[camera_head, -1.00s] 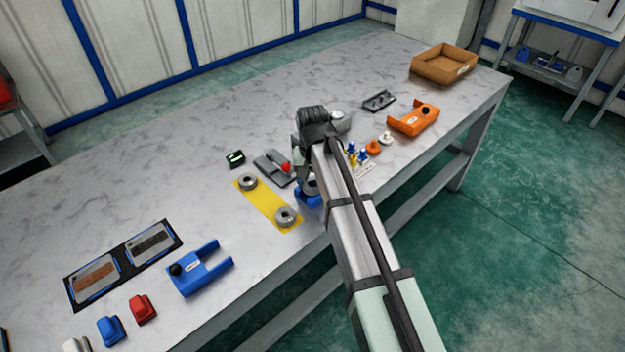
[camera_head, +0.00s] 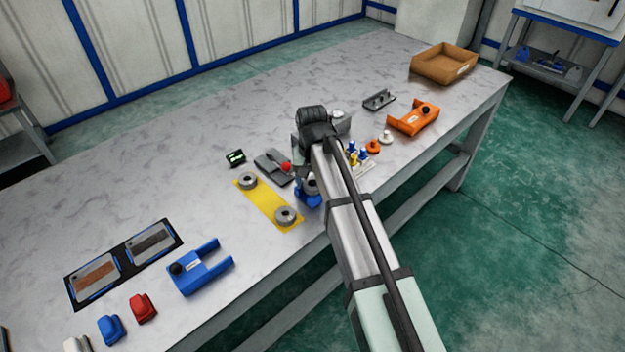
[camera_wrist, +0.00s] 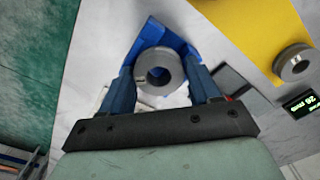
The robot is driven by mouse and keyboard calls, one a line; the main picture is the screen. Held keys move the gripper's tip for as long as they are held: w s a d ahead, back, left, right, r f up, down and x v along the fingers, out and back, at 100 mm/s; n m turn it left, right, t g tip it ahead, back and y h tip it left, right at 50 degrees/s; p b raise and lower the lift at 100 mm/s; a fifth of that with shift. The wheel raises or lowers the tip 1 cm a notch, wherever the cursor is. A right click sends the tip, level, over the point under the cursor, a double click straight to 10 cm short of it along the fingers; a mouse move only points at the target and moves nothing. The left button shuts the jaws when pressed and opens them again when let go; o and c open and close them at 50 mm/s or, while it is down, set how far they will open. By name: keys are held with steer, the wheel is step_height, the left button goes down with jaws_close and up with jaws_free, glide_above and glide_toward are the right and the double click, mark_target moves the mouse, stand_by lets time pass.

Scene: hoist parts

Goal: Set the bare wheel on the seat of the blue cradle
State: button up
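The bare wheel, a grey ring with a central hole, is between the two fingers of my gripper (camera_wrist: 159,76) in the wrist view (camera_wrist: 173,64). The fingers appear to press on its sides. The blue cradle (camera_wrist: 150,38) is directly behind and below the wheel, its blue walls showing around it. In the head view the wheel (camera_head: 311,186) is over the blue cradle (camera_head: 307,199) near the table's front edge, partly hidden by my arm. I cannot tell whether the wheel touches the seat.
A yellow mat (camera_head: 266,202) with two grey wheels lies left of the cradle. A small display (camera_head: 235,158) and a grey fixture with a red knob (camera_head: 286,167) stand behind. A blue forked block (camera_head: 200,268) is farther left, an orange one (camera_head: 413,118) at right.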

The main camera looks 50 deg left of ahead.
steer(key=o, duration=0.3)
steer(key=shift+d+f, duration=0.15)
steer(key=shift+d, duration=0.05)
steer(key=shift+d, duration=0.15)
steer(key=shift+w, duration=0.1)
steer(key=shift+r, duration=0.2)
steer(key=shift+a+r, duration=0.25)
steer(key=shift+r, duration=1.05)
step_height(320, 180, up, 4)
steer(key=shift+r, duration=0.1)
